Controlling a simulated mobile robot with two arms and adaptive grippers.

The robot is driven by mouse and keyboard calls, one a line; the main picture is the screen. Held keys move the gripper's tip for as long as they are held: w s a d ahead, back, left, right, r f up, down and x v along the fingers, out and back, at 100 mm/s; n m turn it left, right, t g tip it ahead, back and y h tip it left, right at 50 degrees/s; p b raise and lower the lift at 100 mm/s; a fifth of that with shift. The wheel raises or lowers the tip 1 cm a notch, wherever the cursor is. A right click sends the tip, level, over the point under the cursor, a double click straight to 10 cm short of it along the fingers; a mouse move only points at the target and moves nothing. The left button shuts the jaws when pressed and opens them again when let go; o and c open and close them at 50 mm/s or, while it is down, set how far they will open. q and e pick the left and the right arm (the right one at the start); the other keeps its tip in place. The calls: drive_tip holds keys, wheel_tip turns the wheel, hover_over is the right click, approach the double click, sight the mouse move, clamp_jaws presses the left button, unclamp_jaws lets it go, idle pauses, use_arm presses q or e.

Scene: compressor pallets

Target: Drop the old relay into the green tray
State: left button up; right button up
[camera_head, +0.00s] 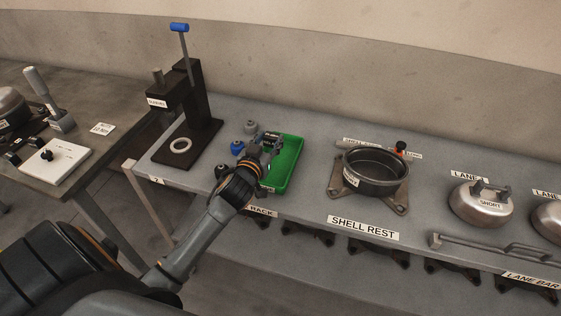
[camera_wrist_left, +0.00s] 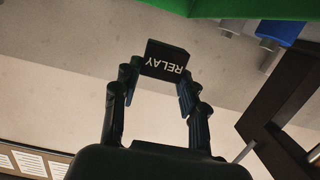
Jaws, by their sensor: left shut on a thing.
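My left gripper (camera_head: 268,146) is over the left part of the green tray (camera_head: 292,163) on the grey bench. In the left wrist view the gripper (camera_wrist_left: 159,79) is shut on a small black relay (camera_wrist_left: 166,60) with white RELAY lettering, which appears upside down. The relay is between the fingertips. In the head view the gripper and arm cover part of the tray, and the relay is hard to make out. A green strip of the tray (camera_wrist_left: 250,8) shows along the top of the wrist view. My right gripper is not in view.
Blue and grey knobs (camera_head: 238,147) stand just left of the tray. A dark press with a blue-tipped lever (camera_head: 186,95) stands farther left. A round dark shell (camera_head: 375,172) sits right of the tray, with metal lids (camera_head: 480,205) beyond. Bench between tray and shell is clear.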

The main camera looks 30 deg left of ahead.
use_arm(q)
drive_tip(key=o, duration=1.2)
drive_tip(key=v, duration=1.2)
drive_tip(key=shift+d, duration=0.1)
